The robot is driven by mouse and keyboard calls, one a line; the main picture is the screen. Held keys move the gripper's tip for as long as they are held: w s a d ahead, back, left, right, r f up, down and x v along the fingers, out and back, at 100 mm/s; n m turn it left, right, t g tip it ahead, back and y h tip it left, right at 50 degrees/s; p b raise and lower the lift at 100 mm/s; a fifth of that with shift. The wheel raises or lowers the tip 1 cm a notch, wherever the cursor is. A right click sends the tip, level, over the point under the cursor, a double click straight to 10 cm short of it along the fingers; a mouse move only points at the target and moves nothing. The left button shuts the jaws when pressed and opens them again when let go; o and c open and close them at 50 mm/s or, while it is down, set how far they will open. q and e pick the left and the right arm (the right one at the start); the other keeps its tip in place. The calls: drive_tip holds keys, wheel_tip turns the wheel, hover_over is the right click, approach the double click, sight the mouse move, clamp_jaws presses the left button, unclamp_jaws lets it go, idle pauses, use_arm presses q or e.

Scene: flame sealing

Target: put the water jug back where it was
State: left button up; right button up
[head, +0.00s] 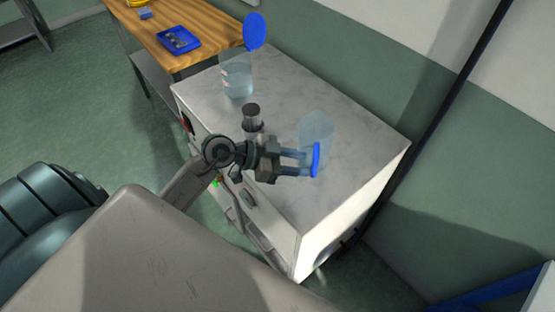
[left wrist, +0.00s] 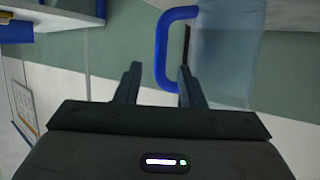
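A clear, bluish jug (head: 316,130) with a blue handle (head: 317,160) stands upright on the marbled cabinet top, near its right side. My left gripper (head: 306,162) is at the handle side of the jug, with its two fingers apart. In the left wrist view the gripper (left wrist: 160,85) is open, and the blue handle (left wrist: 162,50) lies between the fingers, close to the right one. A gap shows between the handle and the left finger. The jug's body (left wrist: 225,50) is beyond the right finger. My right gripper is not in view.
A clear beaker (head: 238,78) with liquid stands at the cabinet's back left, beside a blue disc (head: 255,31). A dark-topped cylinder (head: 251,113) stands just behind my left gripper. A wooden table (head: 205,22) holds a blue tray (head: 178,40). The cabinet top (head: 365,140) is clear at right.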

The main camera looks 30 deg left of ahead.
use_arm(q)
drive_tip(key=shift+v, duration=2.65)
